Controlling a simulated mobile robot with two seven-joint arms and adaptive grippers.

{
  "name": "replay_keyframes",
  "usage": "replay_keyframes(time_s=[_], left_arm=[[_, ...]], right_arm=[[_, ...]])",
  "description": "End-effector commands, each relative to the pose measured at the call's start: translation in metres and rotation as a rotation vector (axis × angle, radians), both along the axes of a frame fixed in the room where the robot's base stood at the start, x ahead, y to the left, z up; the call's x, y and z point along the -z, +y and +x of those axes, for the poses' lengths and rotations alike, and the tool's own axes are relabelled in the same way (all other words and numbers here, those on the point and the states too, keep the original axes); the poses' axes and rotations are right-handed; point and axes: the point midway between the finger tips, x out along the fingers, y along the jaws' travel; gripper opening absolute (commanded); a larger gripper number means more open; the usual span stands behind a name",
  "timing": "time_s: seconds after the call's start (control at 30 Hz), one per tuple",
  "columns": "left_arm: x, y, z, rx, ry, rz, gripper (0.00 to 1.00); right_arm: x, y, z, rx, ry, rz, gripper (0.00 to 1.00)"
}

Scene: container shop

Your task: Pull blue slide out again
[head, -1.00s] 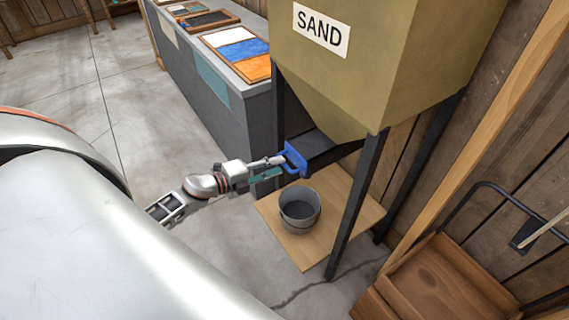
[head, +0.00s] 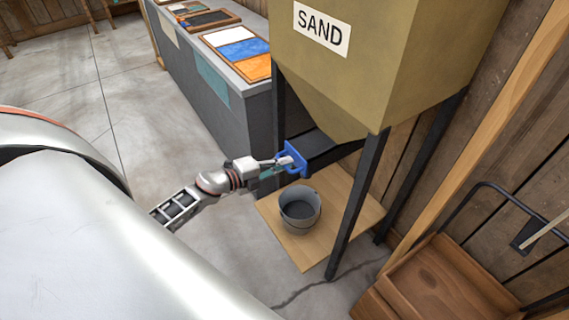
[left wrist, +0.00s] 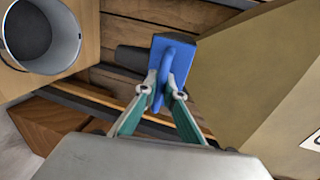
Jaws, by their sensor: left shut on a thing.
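The blue slide (head: 299,158) is at the mouth of the sand hopper (head: 375,60), at the end of its dark chute. It has a flat blue plate with a handle; it also shows in the left wrist view (left wrist: 177,52). My left gripper (head: 284,162) is shut on the handle, with its two fingertips on either side of it in the left wrist view (left wrist: 164,92). My right gripper is not in view.
The bucket stands on a wooden board (head: 350,197) between the hopper's dark legs (head: 357,205). A grey counter (head: 205,90) with coloured trays is behind. A wooden crate (head: 450,285) stands at the right.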

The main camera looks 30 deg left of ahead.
Motion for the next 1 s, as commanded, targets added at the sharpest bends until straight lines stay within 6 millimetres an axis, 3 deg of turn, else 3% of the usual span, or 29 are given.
replay_keyframes(time_s=[0.23,0.4,0.77,0.8,0.83,1.0], left_arm=[[0.002,0.018,-0.043,0.0,0.006,0.0,0.0],[0.001,0.026,-0.063,-0.001,0.004,0.001,0.0],[0.001,0.028,-0.067,0.0,0.004,0.002,0.0],[0.002,0.029,-0.067,0.0,0.004,0.002,0.16],[0.002,0.028,-0.067,0.0,0.005,0.002,0.24],[0.001,0.028,-0.066,0.0,0.003,0.001,0.25]], right_arm=[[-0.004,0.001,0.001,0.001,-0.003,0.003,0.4],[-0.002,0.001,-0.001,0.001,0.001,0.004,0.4],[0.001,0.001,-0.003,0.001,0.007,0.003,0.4],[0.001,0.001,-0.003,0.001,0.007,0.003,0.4],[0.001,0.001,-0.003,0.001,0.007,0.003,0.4],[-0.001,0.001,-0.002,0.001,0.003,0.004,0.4]])
